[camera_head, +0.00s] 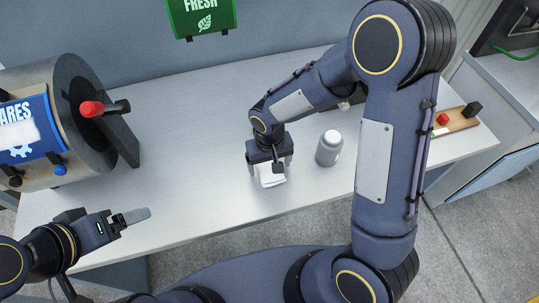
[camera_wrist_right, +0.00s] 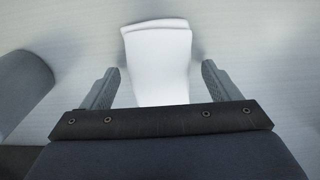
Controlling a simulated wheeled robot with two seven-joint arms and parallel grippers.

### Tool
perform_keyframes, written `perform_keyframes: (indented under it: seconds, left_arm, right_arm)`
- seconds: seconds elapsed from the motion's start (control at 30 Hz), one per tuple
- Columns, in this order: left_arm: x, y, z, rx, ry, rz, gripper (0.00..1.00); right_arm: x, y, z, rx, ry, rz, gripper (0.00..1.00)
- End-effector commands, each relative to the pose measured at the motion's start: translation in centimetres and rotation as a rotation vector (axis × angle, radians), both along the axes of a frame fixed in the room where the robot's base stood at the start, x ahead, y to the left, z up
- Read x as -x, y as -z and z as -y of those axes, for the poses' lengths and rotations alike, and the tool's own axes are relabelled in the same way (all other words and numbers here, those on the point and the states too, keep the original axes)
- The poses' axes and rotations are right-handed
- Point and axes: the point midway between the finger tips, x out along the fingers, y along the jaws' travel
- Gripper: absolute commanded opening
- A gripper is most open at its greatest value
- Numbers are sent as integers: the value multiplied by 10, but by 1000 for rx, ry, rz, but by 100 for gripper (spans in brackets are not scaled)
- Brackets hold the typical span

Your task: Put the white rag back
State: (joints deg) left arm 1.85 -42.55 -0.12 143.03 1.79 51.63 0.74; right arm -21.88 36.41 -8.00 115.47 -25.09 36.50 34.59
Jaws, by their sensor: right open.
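The white rag (camera_head: 271,177) lies on the front middle part of the light table, directly under my right gripper (camera_head: 268,166), which partly hides it. In the right wrist view the folded rag (camera_wrist_right: 158,50) extends between and beyond the two fingers of the open right gripper (camera_wrist_right: 160,82). A gap shows between the rag and each finger. My left gripper (camera_head: 140,215) is over the table's front left area, away from the rag. It is seen side-on, so its finger gap is hidden.
A grey bottle (camera_head: 329,149) stands just right of my right gripper. A large drum (camera_head: 75,105) with a red knob (camera_head: 92,109) stands at the left. A wooden board (camera_head: 459,122) lies at the right. The table (camera_head: 190,130) is clear between drum and rag.

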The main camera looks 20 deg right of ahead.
Motion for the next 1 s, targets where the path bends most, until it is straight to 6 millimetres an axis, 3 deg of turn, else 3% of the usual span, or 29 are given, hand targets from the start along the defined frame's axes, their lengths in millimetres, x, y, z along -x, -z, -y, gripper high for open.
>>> perform_keyframes:
  seconds: [0.5,0.63,0.87,1.0]
  left_arm:
    - [0,3,0,0,0,0,84]
    - [0,4,0,0,0,0,84]
    - [0,4,0,0,0,0,84]
    - [0,3,0,0,0,0,84]
  right_arm:
    - [-1,-97,-1,-3,0,5,83]
    - [-1,-110,0,-2,0,4,83]
    - [1,-118,2,-6,2,3,83]
    - [14,-134,20,-66,29,30,83]
